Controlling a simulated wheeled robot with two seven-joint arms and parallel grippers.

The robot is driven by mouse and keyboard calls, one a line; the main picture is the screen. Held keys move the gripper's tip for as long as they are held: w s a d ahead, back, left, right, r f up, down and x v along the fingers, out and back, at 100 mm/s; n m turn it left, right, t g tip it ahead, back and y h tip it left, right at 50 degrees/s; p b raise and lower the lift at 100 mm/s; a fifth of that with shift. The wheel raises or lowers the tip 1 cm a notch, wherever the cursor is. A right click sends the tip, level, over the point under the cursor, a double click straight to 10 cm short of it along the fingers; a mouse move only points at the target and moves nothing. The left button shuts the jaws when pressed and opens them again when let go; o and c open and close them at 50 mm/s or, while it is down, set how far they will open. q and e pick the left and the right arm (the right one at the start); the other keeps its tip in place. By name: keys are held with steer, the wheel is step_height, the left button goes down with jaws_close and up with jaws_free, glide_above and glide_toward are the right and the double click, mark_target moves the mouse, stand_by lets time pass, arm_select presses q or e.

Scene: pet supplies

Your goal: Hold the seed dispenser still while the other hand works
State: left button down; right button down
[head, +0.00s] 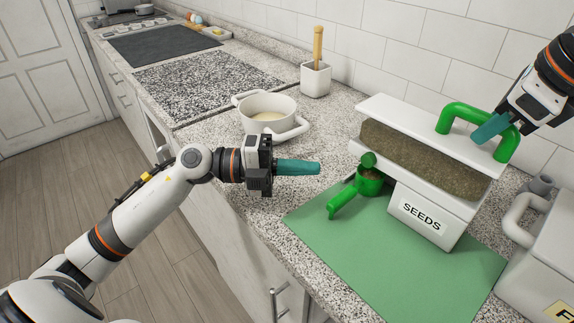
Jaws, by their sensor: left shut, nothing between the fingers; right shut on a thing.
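The seed dispenser (420,165) stands upright on a green mat (400,273). It is white with a long window full of brownish seeds, a "SEEDS" label and a green arched handle (460,112) on top. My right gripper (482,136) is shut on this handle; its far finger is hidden. A small green knob (369,159) is at the dispenser's left end. Below it is a green scoop (347,202) with brown contents, its handle pointing to the lower left. My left gripper (316,168) is shut and empty, left of the scoop and apart from it.
A white two-handled bowl (267,112) with pale contents stands behind my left gripper. A white pot (316,78) with a wooden-handled tool is at the wall. A white lidded container (545,260) is at the right edge. The granite counter's front edge runs below my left gripper.

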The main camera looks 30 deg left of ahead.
arm_select(q)
steer(key=shift+v, duration=1.6)
arm_select(e)
steer(key=shift+f, duration=0.1)
steer(key=c, duration=1.2)
jaws_free()
steer(key=shift+d, duration=0.1)
steer(key=v, duration=1.2)
